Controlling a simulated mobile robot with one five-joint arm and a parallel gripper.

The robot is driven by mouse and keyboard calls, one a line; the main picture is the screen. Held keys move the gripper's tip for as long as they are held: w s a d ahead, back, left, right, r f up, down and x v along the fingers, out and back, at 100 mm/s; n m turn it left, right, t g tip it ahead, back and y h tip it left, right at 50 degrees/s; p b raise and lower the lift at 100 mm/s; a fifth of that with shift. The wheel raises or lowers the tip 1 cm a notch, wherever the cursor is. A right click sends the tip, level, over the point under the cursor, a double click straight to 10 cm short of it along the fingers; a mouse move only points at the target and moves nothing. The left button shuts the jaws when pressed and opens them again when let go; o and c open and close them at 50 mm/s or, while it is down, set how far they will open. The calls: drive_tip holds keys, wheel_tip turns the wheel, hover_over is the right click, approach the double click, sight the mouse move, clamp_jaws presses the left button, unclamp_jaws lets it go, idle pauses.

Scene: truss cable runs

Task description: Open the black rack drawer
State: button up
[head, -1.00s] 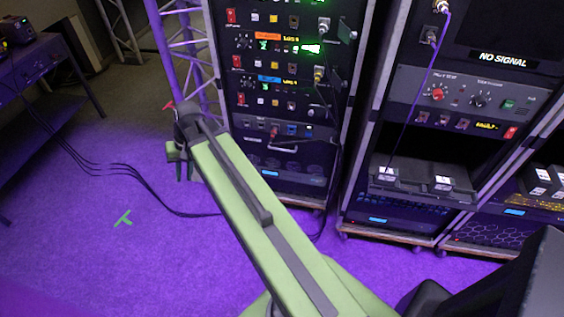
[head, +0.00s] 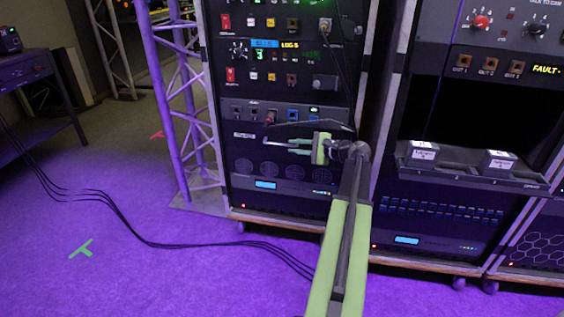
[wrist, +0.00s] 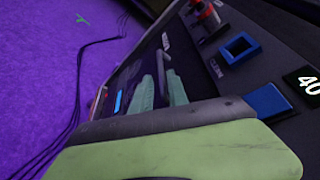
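The black rack drawer (head: 250,147) is a dark panel with a white label at its left, in the left rack in the head view. It appears closed. Its pale bar handle (head: 278,145) shows just left of my fingers, and the rest of it is partly hidden by my gripper. My gripper (head: 298,147) is in front of the drawer, its green fingers pointing left and apart. In the wrist view the two fingers (wrist: 158,90) also stand apart, close to the rack front. I cannot tell whether the handle lies between them.
A panel with coloured sockets (head: 290,115) is just above the drawer, and a vented unit (head: 270,172) is below. A second rack with an open shelf (head: 475,180) stands right. A purple truss (head: 185,110) stands left. Cables (head: 150,242) cross the open floor.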

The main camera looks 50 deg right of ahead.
sight(284, 145)
drive_tip(key=shift+s+d, duration=0.1)
drive_tip(key=shift+d, duration=0.15)
drive_tip(key=b+x, duration=0.1)
drive_tip(key=x, duration=0.6)
drive_tip(key=shift+w+a, duration=0.1)
drive_tip(key=shift+w, duration=0.15)
clamp_jaws()
idle(0.9)
